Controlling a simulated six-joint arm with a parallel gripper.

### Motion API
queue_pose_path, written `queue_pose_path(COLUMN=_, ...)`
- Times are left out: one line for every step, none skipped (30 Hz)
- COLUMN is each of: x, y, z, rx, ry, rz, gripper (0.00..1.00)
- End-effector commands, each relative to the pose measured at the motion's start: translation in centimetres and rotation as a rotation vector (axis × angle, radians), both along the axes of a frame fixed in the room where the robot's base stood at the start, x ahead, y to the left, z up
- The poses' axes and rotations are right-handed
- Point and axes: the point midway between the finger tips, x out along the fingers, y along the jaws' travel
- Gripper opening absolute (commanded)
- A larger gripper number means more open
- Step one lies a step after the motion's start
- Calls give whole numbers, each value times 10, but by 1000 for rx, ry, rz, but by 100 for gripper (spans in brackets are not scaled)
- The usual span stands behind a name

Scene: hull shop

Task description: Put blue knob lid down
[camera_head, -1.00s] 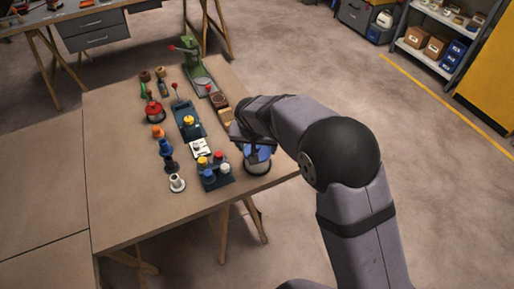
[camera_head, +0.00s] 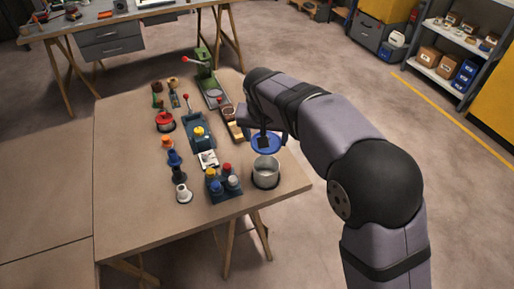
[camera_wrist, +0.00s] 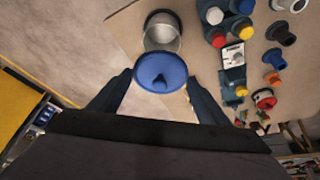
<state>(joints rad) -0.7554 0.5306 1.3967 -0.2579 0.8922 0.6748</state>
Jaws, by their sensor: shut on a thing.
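The blue knob lid (camera_head: 266,143) is a round blue disc, held in the air by my gripper (camera_head: 264,128). In the wrist view the lid (camera_wrist: 161,72) sits between the two dark fingers of my gripper (camera_wrist: 161,84), which are shut on it. An open metal pot (camera_head: 265,177) stands on the table near its right front corner, with its mouth uncovered. The lid is apart from the pot, above and behind it in the head view. In the wrist view the pot (camera_wrist: 162,40) shows just beyond the lid, partly hidden by it. The lid's knob is hidden in the head view.
A dark block with several coloured caps (camera_head: 222,186) stands just left of the pot. The table's front left (camera_head: 130,210) is bare.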

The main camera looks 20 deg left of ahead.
Motion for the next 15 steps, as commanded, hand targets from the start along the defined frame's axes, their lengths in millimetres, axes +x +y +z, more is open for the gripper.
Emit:
queue_pose_path(x=3, y=4, z=-2, rx=0, ry=1, rz=9, gripper=49)
queue_pose_path(x=5, y=6, z=-3, rx=-1, ry=2, rz=17, gripper=49)
queue_pose_path(x=8, y=11, z=-5, rx=-1, ry=3, rz=30, gripper=49)
queue_pose_path(x=11, y=14, z=-7, rx=0, ry=3, rz=41, gripper=49)
queue_pose_path(x=13, y=18, z=-9, rx=-2, ry=5, rz=54, gripper=49)
queue_pose_path(x=17, y=24, z=-12, rx=-2, ry=5, rz=74, gripper=49)
queue_pose_path(x=21, y=28, z=-15, rx=-2, ry=6, rz=89, gripper=49)
queue_pose_path(x=24, y=33, z=-17, rx=-2, ry=7, rz=105, gripper=49)
queue_pose_path(x=28, y=40, z=-21, rx=-3, ry=9, rz=128, gripper=49)
queue_pose_path(x=31, y=44, z=-24, rx=-4, ry=7, rz=147, gripper=49)
queue_pose_path(x=34, y=49, z=-27, rx=-3, ry=8, rz=165, gripper=49)
queue_pose_path(x=38, y=56, z=-31, rx=-2, ry=8, rz=189, gripper=49)
queue_pose_path(x=41, y=60, z=-34, rx=-2, ry=8, rz=206, gripper=49)
queue_pose_path(x=44, y=64, z=-37, rx=-3, ry=8, rz=225, gripper=49)
queue_pose_path(x=47, y=70, z=-41, rx=-2, ry=8, rz=247, gripper=49)
